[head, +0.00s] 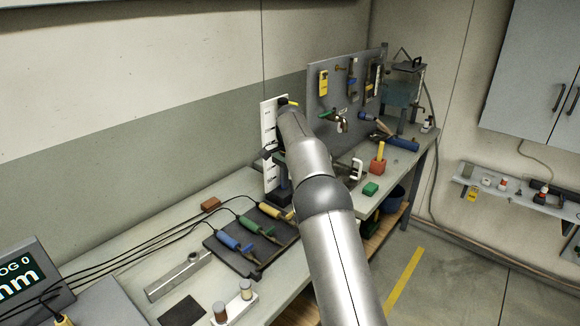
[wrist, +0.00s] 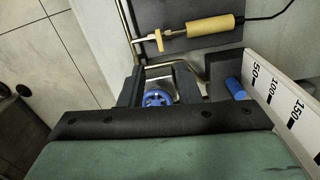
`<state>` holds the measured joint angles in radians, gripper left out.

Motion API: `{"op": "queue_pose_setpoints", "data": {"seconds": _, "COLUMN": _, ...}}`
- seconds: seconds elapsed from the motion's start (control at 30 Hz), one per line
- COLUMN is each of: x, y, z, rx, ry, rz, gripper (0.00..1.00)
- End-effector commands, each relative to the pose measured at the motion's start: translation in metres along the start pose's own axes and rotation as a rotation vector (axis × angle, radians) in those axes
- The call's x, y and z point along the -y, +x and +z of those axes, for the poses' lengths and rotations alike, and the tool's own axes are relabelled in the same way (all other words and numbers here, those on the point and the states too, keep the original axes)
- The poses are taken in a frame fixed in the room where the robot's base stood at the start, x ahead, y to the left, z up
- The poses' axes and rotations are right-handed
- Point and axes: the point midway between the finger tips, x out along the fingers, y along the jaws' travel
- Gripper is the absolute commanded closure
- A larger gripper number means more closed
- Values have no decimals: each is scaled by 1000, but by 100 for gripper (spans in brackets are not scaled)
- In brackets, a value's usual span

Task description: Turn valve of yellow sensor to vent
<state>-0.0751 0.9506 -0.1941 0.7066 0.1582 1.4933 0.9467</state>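The yellow sensor (head: 271,210) lies on a dark mat on the bench in the head view, beside a green and a blue sensor. In the wrist view the yellow sensor (wrist: 210,26) is at the top, its cable leading right and its yellow valve handle (wrist: 158,40) at its left end. My gripper (wrist: 158,82) points down with two dark fingers apart. Nothing is clearly held between them; a blue handwheel (wrist: 157,98) shows in the gap, apparently beyond. The sensor lies ahead of the fingertips, not between them. In the head view my arm hides most of the gripper.
A white scale board (head: 268,140) stands close to my gripper; it also shows at right in the wrist view (wrist: 285,100). The green sensor (head: 252,226) and blue sensor (head: 229,241) share the dark mat (head: 262,249). A red-brown block (head: 210,204) lies behind them.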

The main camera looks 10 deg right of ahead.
Motion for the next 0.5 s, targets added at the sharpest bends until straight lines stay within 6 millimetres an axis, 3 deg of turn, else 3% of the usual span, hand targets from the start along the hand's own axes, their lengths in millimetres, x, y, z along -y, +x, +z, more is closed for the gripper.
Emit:
{"op": "queue_pose_setpoints", "data": {"seconds": 0.2, "x": 0, "y": -47, "z": -1, "rx": -1, "ry": 0, "rz": -2, "gripper": 70}}
{"op": "queue_pose_setpoints", "data": {"seconds": 0.5, "x": 0, "y": -67, "z": 0, "rx": 1, "ry": 0, "rz": 0, "gripper": 70}}
